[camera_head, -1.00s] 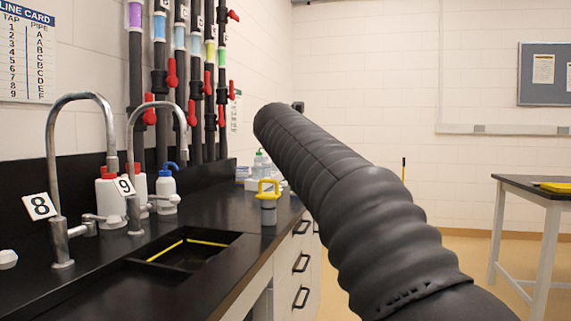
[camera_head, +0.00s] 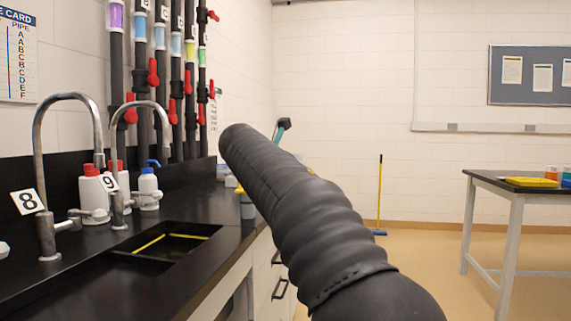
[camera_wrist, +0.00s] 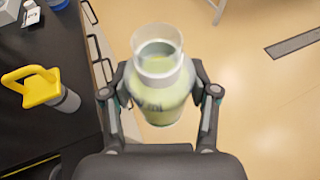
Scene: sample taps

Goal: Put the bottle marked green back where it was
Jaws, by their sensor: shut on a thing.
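My gripper (camera_wrist: 161,92) is shut on a clear bottle (camera_wrist: 163,62) with yellow-green contents, one finger on each side. In the wrist view the bottle is over the floor, right of the black counter. Its marking is blurred, so I cannot confirm it from here. In the head view my arm hides the bottle, and only a dark and teal bit of my gripper (camera_head: 283,127) seems to show past the arm.
The black counter (camera_head: 165,283) holds a sink and taps 8 and 9. A grey vessel with a yellow handle (camera_wrist: 38,88) stands near its edge. White bottles (camera_head: 149,188) stand behind the taps. A table (camera_head: 483,178) with a yellow tray is at right, beside open floor.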

